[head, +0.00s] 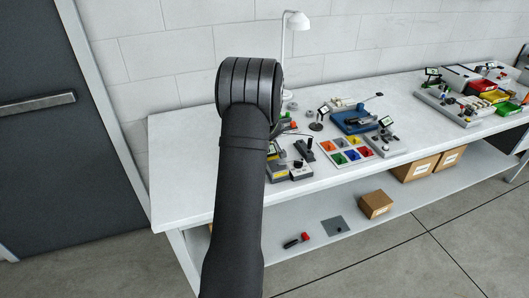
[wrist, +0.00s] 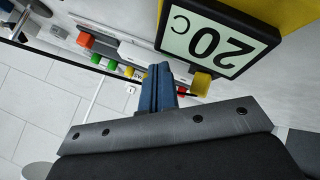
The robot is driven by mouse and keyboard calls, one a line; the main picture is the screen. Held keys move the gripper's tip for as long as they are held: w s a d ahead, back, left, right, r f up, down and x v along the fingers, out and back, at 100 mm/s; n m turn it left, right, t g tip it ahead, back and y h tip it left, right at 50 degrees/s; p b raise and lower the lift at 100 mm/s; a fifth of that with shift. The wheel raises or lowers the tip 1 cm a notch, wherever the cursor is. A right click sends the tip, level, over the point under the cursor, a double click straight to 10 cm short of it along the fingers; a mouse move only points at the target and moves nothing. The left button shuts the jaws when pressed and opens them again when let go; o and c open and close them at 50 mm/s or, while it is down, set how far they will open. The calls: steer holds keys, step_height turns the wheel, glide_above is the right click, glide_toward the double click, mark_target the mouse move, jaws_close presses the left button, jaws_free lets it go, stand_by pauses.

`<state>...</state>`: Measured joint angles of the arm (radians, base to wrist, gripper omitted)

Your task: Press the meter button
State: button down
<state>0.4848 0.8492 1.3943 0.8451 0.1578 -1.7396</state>
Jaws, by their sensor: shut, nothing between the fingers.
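In the wrist view, a dark-framed meter display (wrist: 218,38) reads "20 C" upside down at the upper right. A yellow button-like cylinder (wrist: 201,83) sits at the display's lower edge; I cannot tell for sure whether it is the meter button. My gripper (wrist: 162,70), with blue fingers, is shut and empty. Its tips appear just left of the yellow cylinder and below the display; contact is not clear. In the head view my arm hides the gripper, and a small lit screen (head: 273,148) shows at the arm's right edge.
In the wrist view, an orange block (wrist: 85,40) and several small coloured parts lie left of the fingers. In the head view, the white bench (head: 190,180) holds a colour-compartment tray (head: 346,151), a blue case (head: 353,121) and a lamp (head: 284,45). The bench's left end is clear.

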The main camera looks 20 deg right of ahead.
steer(key=shift+r, duration=0.3)
step_height(320, 180, up, 6)
steer(key=shift+f, duration=0.1)
stand_by(0.6)
steer(key=shift+f, duration=0.1)
